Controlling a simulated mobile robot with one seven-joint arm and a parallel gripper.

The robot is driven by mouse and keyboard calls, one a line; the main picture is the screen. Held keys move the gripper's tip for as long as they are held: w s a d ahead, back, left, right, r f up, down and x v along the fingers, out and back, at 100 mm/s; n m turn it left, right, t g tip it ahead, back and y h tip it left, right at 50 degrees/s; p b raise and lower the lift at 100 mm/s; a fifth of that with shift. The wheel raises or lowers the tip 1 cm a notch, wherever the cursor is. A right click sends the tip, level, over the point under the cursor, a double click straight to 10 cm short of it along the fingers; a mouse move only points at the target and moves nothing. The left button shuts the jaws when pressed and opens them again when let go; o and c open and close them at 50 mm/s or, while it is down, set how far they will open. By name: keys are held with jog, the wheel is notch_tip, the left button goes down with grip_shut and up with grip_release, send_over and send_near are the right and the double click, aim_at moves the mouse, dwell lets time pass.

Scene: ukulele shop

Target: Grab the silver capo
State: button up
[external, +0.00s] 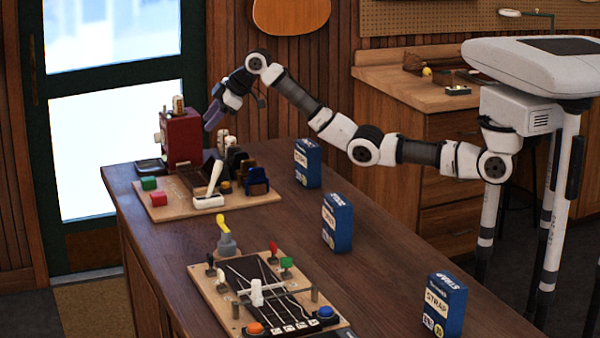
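I cannot make out the silver capo for sure at this size. A pale lever-shaped piece (210,187) stands on the far wooden board (240,198). A grey piece with a yellow top (226,242) stands by the near board (205,290). Either could be a capo, but I cannot tell. My gripper (212,116) hangs above the far end of the counter, just right of the red box and above the far board. Its bluish fingers point down. I cannot see whether they are apart, or anything held between them.
The red box (182,138) with small items on top stands at the counter's far end. Dark blocks and a blue piece (257,182) crowd the far board. Blue strap boxes (307,163) (337,222) (444,305) line the right edge. The dark counter (290,222) is clear between.

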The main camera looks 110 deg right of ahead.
aim_at(234, 146)
jog(key=s+d+f+n+y, duration=0.15)
jog(key=s+d, duration=0.25)
jog(key=s, duration=0.4)
jog(key=s+d+f+y, duration=0.1)
jog(key=s+d+y, duration=0.1)
jog(key=s+d, duration=0.5)
jog(key=shift+y, duration=0.25)
jog(key=f, duration=0.2)
jog(key=w+a+f+p, duration=0.1)
jog(key=f, duration=0.1)
jog(key=w+a+f+p, duration=0.1)
jog(key=f, duration=0.2)
jog(key=shift+w, duration=0.25)
jog(key=shift+w+f+p, duration=0.3)
jog(key=shift+w+p, duration=0.15)
jog(key=shift+p, duration=0.05)
jog(key=shift+d+p+x, duration=0.15)
jog(key=shift+p+x, duration=0.35)
jog(key=shift+x, duration=0.6)
jog(key=shift+d+p+x, duration=0.1)
jog(key=shift+p+x, duration=0.4)
jog(key=shift+x, duration=0.6)
grip_shut()
